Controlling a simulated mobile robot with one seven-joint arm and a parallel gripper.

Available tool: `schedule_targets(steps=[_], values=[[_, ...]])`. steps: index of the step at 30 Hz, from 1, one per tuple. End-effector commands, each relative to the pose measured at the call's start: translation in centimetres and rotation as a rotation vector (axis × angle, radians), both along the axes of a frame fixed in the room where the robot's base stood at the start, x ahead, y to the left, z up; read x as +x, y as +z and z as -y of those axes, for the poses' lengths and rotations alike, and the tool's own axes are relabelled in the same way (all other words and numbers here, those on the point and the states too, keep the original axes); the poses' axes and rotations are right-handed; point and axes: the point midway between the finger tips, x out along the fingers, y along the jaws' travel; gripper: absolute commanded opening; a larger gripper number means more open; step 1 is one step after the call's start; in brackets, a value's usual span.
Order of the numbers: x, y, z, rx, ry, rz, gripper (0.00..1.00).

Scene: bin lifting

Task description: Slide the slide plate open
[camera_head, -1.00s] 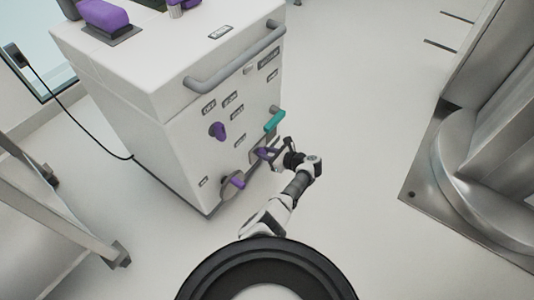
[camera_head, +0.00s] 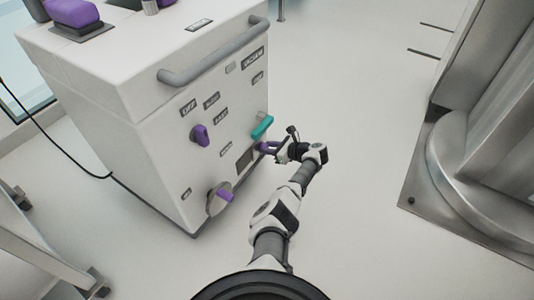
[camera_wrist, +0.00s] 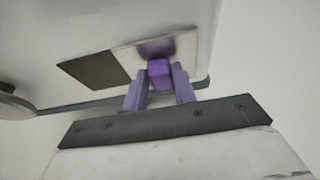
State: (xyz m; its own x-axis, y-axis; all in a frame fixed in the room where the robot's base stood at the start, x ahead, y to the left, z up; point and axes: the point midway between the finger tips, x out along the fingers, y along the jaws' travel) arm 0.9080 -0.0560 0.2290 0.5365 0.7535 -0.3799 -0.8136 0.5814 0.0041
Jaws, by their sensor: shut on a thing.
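The slide plate (camera_wrist: 190,45) is a pale metal plate low on the front of the white machine, with a purple knob (camera_wrist: 159,71) on it. In the wrist view it sits right of a dark rectangular opening (camera_wrist: 95,70), which is partly uncovered. The opening also shows in the head view (camera_head: 245,159). My gripper (camera_wrist: 160,87) is shut on the knob, one purple finger on each side. In the head view my gripper (camera_head: 268,147) reaches the panel from the right and hides most of the plate and knob.
A teal handle (camera_head: 262,127) sticks out just above my gripper. A purple knob (camera_head: 201,135) and a round dial with a purple handle (camera_head: 220,197) are to the left. A grey bar handle (camera_head: 220,52) runs above.

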Motion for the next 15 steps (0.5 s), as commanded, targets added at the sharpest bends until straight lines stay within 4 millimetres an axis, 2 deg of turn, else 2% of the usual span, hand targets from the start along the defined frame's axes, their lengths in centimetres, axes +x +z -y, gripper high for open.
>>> schedule_targets(steps=[6,7,12,15], values=[[0.32,0.11,0.15,-0.008,-0.012,0.004,0.00],[0.33,0.12,0.16,-0.008,-0.012,0.004,0.28],[0.29,0.13,0.18,-0.007,-0.011,0.005,0.49],[0.26,0.12,0.18,-0.006,-0.010,0.003,0.49]])
